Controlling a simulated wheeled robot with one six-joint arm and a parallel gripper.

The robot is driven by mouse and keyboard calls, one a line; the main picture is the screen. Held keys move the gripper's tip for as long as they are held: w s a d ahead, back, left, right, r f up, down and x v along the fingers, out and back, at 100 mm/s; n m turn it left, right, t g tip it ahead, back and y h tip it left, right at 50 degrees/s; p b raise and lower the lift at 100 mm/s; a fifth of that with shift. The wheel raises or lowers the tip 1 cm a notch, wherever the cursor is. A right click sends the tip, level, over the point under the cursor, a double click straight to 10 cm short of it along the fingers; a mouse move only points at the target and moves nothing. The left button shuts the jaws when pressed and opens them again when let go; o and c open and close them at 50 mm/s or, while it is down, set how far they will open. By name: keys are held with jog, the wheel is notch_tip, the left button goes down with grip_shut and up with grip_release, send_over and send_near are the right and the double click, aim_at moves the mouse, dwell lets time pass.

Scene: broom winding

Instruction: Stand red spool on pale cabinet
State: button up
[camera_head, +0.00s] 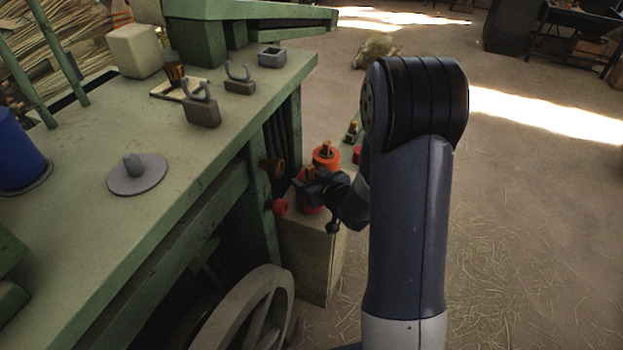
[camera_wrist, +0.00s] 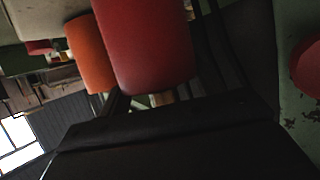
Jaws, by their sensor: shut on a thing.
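The red spool (camera_head: 309,206) hangs under my gripper (camera_head: 312,176), at the top of the pale cabinet (camera_head: 312,262) beside the green bench. My gripper is shut on the spool's narrow wooden peg, partly seen between spool and gripper in the wrist view. There the red spool (camera_wrist: 145,42) fills the upper middle, its far end out of frame. It looks about upright in the head view. My gripper hides part of it, and I cannot tell whether its base touches the cabinet top.
An orange spool (camera_head: 326,155) stands close behind the red one; it also shows in the wrist view (camera_wrist: 92,55). A red knob (camera_head: 280,207) juts from the bench side near the cabinet. A wheel (camera_head: 245,315) is below the bench. Open floor lies right of my arm.

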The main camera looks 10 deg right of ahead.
jog(key=o, duration=1.5)
jog(key=shift+r+p, duration=0.2)
jog(key=shift+p, duration=0.1)
jog(key=v, duration=1.2)
jog(key=shift+b, duration=0.35)
jog(key=shift+a, duration=0.1)
